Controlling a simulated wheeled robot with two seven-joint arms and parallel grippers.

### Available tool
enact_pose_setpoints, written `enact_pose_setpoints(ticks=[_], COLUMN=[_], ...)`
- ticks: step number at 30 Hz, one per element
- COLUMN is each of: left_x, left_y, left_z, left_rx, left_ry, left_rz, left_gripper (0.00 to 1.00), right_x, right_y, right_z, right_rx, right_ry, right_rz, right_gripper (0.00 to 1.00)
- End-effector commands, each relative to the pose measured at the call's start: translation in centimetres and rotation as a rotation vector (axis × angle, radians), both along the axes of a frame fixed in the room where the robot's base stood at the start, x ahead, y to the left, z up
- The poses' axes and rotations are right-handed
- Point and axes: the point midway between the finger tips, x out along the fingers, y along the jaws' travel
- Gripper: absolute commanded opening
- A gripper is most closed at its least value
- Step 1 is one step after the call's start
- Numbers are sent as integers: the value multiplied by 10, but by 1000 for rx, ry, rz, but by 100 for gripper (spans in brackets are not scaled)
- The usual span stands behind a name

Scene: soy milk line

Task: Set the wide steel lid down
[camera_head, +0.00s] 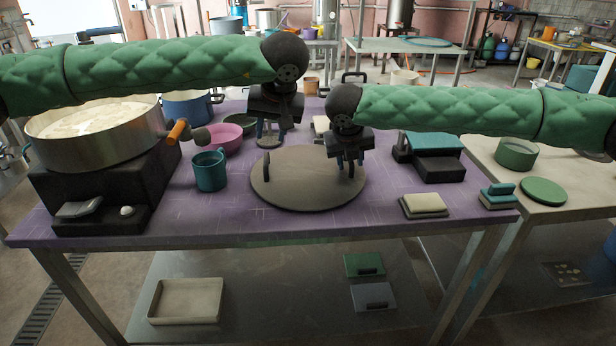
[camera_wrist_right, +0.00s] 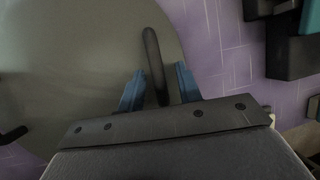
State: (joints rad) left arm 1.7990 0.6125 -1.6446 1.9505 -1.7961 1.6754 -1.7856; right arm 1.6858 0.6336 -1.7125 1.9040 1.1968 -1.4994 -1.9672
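The wide steel lid (camera_head: 305,190) is a dull grey disc lying flat on the purple table in the head view. It has an upright dark handle at its left edge and another at its right. My right gripper (camera_head: 350,160) is low over the right handle. In the right wrist view my right gripper (camera_wrist_right: 160,88) has its blue fingers apart, one on each side of the dark handle (camera_wrist_right: 154,55), with gaps between. My left gripper (camera_head: 271,132) hangs above and behind the lid's left part, fingers apart, clear of the left handle (camera_head: 266,165).
A large pot (camera_head: 95,135) stands on a dark stove at the left. A teal mug (camera_head: 210,171) and pink bowl (camera_head: 224,138) are left of the lid. A beige block (camera_head: 424,205) and a dark teal-topped device (camera_head: 435,143) are to its right. The front table strip is clear.

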Motion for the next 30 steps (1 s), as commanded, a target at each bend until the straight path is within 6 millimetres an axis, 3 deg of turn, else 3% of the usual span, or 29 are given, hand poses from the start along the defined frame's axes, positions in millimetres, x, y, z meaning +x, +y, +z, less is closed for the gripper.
enact_pose_setpoints(ticks=[8,21,30], left_x=[-3,-3,-3], left_y=[-2,-2,-2], left_z=[7,7,7], left_rx=[0,0,0], left_ry=[0,0,0], left_rz=[0,0,0], left_gripper=[34,34,34], right_x=[-5,-36,-47], right_y=[2,14,17], right_z=[11,82,107], right_rx=[0,1,0], right_ry=[0,-1,1], right_rz=[0,1,0], right_gripper=[34,34,34])
